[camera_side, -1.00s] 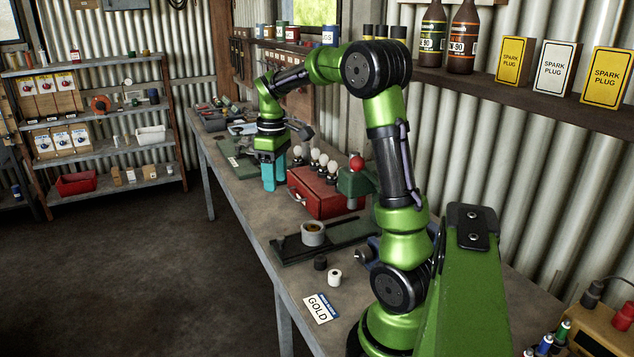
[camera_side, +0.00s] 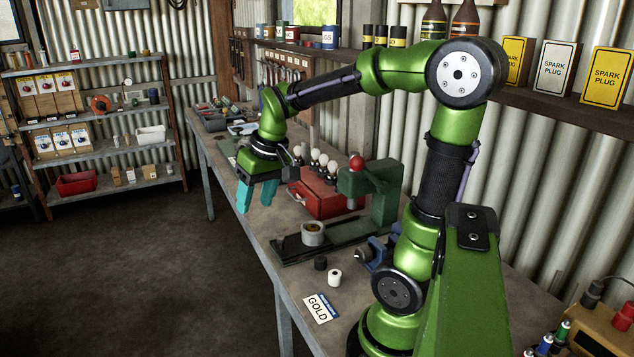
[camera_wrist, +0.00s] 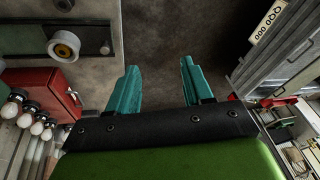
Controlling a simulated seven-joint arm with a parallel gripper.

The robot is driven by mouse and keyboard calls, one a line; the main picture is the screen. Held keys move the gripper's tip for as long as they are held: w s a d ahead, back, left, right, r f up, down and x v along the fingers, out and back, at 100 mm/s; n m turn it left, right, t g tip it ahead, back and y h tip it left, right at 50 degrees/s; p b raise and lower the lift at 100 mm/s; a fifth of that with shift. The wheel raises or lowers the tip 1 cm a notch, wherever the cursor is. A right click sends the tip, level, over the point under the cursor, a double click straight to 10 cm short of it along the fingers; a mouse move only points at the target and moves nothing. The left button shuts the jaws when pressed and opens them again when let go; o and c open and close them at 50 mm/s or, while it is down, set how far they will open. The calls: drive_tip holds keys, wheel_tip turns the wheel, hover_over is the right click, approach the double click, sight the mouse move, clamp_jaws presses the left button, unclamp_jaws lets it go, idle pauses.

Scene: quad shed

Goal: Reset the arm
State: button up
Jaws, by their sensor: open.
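My gripper (camera_side: 256,196) has two teal fingers. In the side view it hangs near the front edge of the workbench (camera_side: 262,225), to the left of the red toolbox (camera_side: 322,199). The fingers are apart with nothing between them. In the wrist view my gripper (camera_wrist: 158,88) also shows spread and empty, with bench top and dark floor beyond the fingertips. The red toolbox (camera_wrist: 38,88) lies to the left there, clear of the fingers.
A green press (camera_side: 378,190) stands on the bench. A grey cup (camera_side: 313,233) sits on a dark plate in front of it. Floor to the left is free.

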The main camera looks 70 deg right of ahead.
drive_tip(key=s+a+r+n+t+y, duration=0.1)
drive_tip(key=s+a+r+t+y, duration=0.1)
drive_tip(key=s+a, duration=0.5)
drive_tip(key=a+t, duration=0.1)
drive_tip(key=a, duration=0.5)
drive_tip(key=shift+a+r+t, duration=0.15)
drive_tip(key=shift+r+t, duration=0.05)
drive_tip(key=shift+t, duration=0.1)
idle(0.4)
